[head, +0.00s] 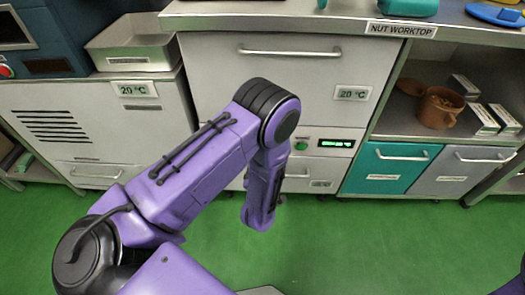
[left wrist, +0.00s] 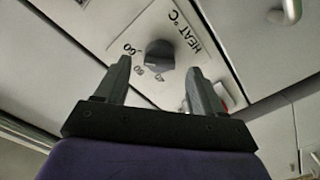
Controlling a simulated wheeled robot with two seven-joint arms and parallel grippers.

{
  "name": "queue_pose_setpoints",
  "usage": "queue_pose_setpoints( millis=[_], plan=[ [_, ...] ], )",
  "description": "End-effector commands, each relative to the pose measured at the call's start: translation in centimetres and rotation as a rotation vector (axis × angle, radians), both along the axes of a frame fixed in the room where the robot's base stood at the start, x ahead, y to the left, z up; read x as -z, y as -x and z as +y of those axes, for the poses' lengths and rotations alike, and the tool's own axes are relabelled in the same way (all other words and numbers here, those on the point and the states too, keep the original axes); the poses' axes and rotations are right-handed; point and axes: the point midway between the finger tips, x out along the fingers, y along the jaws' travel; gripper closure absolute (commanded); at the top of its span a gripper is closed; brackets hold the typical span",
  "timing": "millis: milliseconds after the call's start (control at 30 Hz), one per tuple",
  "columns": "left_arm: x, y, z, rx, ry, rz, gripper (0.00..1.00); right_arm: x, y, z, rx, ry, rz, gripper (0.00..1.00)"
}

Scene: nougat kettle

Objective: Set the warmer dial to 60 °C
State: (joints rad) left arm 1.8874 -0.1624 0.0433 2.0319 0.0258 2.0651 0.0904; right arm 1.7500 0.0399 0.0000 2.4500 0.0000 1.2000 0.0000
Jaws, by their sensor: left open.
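A dark round dial (left wrist: 160,54) sits on a pale panel marked HEAT °C (left wrist: 188,32) in the left wrist view. Numbers (left wrist: 139,70) around its lower left side appear rotated and are too small to read surely; I cannot tell its setting. My left gripper (left wrist: 160,70) is open, with one finger on each side of the dial in the picture. I see no grip on it and cannot tell the remaining distance. In the head view my left arm hides the dial and the left gripper. My right gripper is not in view.
The green floor (head: 390,240) in front is clear.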

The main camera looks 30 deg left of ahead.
Motion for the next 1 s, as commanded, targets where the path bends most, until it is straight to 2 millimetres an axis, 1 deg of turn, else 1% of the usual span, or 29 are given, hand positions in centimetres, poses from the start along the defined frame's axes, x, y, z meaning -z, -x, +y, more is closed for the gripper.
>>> queue_pose_setpoints(
  millis=[33,100,200,367,500,933,1000],
  plan=[
    [-0.2,1.1,-0.8,0.006,0.000,0.005,0.31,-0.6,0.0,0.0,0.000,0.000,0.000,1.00],
    [-0.2,2.6,-1.7,0.005,-0.001,0.006,0.31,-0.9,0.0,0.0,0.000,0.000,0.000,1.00],
    [-0.1,4.5,-2.9,0.005,0.000,0.006,0.31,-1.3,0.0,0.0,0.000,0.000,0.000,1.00],
    [0.0,6.2,-3.9,0.002,0.000,0.003,0.31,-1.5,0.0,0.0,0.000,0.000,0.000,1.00],
    [0.0,6.6,-4.1,0.002,0.000,0.003,0.31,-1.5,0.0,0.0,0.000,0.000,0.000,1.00],
    [0.1,6.5,-4.1,0.003,-0.001,0.005,0.31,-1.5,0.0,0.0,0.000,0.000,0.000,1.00],
    [0.7,6.3,-4.4,0.027,-0.010,0.050,0.31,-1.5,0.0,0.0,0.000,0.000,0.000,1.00]
  ],
)
